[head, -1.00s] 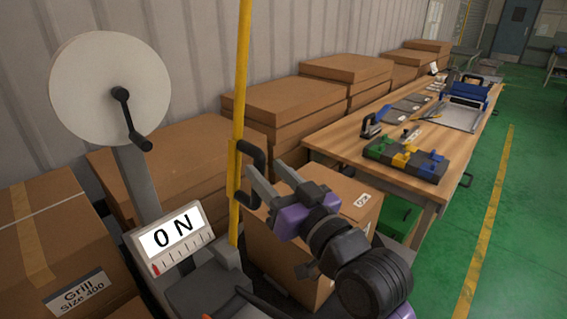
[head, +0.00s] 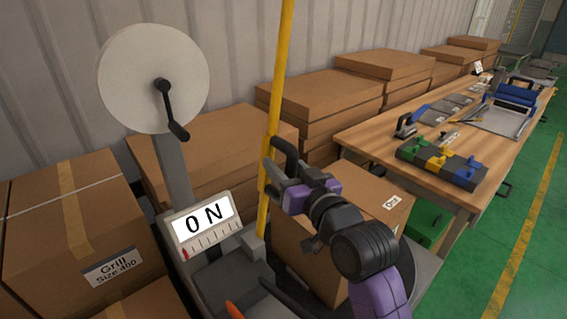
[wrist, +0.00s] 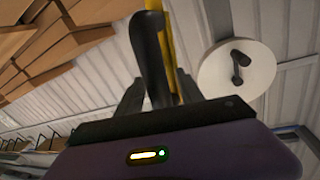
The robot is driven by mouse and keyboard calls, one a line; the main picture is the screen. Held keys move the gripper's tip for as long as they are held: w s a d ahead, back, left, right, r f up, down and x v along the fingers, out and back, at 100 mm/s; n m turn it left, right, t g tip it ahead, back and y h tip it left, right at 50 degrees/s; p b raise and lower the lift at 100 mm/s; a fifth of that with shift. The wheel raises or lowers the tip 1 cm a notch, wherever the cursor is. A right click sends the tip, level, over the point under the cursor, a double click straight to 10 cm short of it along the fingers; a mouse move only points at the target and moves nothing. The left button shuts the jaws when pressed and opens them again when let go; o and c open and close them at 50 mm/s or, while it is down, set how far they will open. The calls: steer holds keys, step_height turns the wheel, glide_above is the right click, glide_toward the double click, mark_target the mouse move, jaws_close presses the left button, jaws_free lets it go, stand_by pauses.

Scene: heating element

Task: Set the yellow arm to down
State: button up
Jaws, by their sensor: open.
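The yellow arm (head: 281,65) is a long pole standing nearly upright beside the machine. It also shows in the wrist view (wrist: 173,45). A black handle (head: 286,153) is fixed to its side. My gripper (head: 273,180) is at the handle, its fingers partly hidden in the head view. In the wrist view the handle (wrist: 150,55) stands between the spread fingers of my gripper (wrist: 159,80). The jaws are open; whether a finger touches the handle, I cannot tell.
A white disc with a black crank (head: 153,78) stands left of the pole. Cardboard boxes (head: 75,230) stand at left and behind. A wooden table (head: 385,140) with tools is at right, with green floor beyond.

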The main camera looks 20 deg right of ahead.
steer(key=shift+c, duration=0.4)
jaws_close()
steer(key=shift+r, duration=0.15)
stand_by(1.0)
